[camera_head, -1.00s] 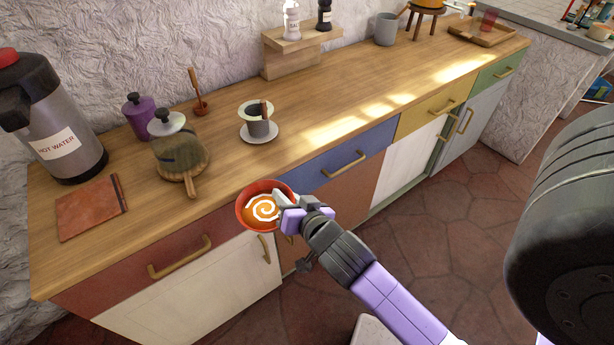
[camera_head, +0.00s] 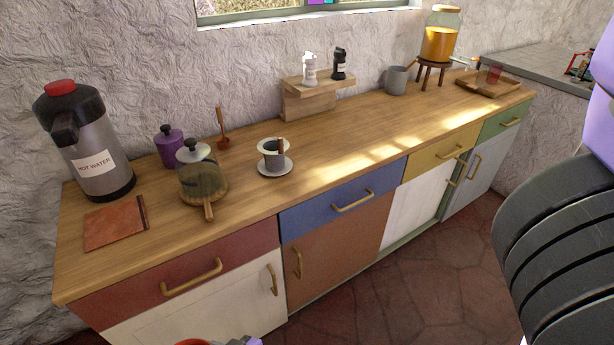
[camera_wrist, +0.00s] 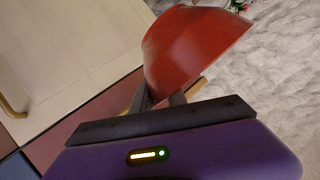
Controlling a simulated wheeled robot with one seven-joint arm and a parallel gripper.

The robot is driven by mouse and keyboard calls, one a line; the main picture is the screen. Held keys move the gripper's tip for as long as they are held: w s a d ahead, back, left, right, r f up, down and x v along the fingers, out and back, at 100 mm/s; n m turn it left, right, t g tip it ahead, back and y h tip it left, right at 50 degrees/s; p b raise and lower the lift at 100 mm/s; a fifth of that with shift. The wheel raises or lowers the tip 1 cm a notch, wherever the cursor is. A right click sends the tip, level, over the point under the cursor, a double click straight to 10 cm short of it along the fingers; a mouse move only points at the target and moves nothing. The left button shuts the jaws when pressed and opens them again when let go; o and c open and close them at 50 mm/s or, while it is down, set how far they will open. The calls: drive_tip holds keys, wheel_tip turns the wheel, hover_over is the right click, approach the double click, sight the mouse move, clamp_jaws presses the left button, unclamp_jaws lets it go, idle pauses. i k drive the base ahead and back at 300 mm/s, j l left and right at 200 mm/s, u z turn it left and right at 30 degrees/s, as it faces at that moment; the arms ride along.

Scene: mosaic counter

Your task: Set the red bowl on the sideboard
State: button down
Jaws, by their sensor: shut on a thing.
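The red bowl (camera_wrist: 190,48) is in my gripper (camera_wrist: 160,98) in the wrist view, held by its rim or side between the two dark fingers. In the head view only a sliver of the red bowl (camera_head: 194,342) shows at the bottom edge, in front of the white cupboard door, below the level of the top. My gripper (camera_head: 240,341) is barely in that view, beside the bowl. The bowl's contents are hidden now. The sideboard (camera_head: 240,228) has a wooden top with bare wood along its front and middle.
On the top stand a hot water dispenser (camera_head: 90,140), a brown board (camera_head: 115,224), a lidded pot (camera_head: 203,182), a purple jar (camera_head: 170,146), a cup on a saucer (camera_head: 274,157), a wooden riser (camera_head: 312,99) and a grey mug (camera_head: 396,80). The sunlit stretch right of the cup is clear.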

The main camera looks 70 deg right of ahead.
sight(413, 117)
drive_tip(key=j+u, duration=0.15)
drive_tip(key=k+z, duration=0.1)
drive_tip(key=z, duration=0.75)
